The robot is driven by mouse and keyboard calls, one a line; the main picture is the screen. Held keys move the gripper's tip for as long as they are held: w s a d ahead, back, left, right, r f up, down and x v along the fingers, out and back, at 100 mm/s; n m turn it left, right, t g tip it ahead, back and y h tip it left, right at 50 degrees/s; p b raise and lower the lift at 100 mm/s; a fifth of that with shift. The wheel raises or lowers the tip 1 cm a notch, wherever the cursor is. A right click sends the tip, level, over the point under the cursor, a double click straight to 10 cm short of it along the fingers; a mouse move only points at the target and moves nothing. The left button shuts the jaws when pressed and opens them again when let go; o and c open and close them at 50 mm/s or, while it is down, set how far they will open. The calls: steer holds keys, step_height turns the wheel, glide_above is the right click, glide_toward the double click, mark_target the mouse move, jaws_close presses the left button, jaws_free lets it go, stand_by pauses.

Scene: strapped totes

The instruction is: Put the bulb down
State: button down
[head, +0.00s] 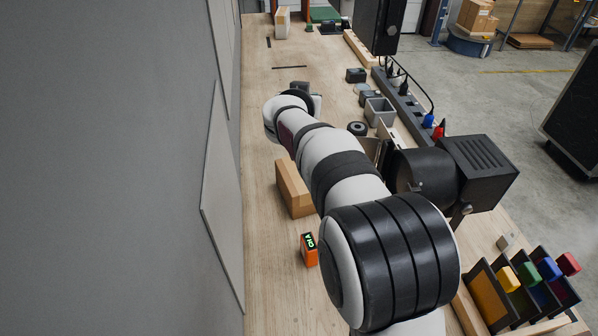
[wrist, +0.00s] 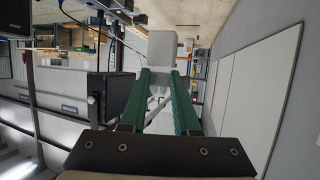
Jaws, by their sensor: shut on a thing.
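My gripper (wrist: 161,72) has two green fingers, drawn together at their tips in the wrist view. They are shut on a pale grey, blocky thing, which I take to be the bulb (wrist: 163,47); its flat-sided face shows just beyond the tips, and no round glass shape can be made out. In the head view my arm reaches away along the wooden bench (head: 262,230). The fingers and the bulb are hidden there behind the arm's far end, so their height above the bench cannot be told.
A cardboard box (head: 294,189) and an orange device with a lit display (head: 309,249) stand left of my arm. A grey open bin (head: 379,111), black roll (head: 357,128) and power strip (head: 403,105) lie right. A wall panel (head: 222,190) borders the left. Bench beyond is mostly clear.

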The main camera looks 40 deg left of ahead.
step_height(320, 180, down, 18)
steer(key=shift+f, duration=0.1)
steer(key=c, duration=0.6)
jaws_free()
steer(key=shift+f, duration=0.1)
steer(key=shift+c, duration=0.2)
steer(key=shift+s+d+r, duration=0.1)
steer(key=shift+r, duration=0.15)
steer(key=v, duration=1.1)
steer(key=shift+s+d, duration=0.25)
steer(key=shift+s, duration=0.05)
steer(key=shift+o, duration=0.2)
steer(key=shift+r, duration=0.1)
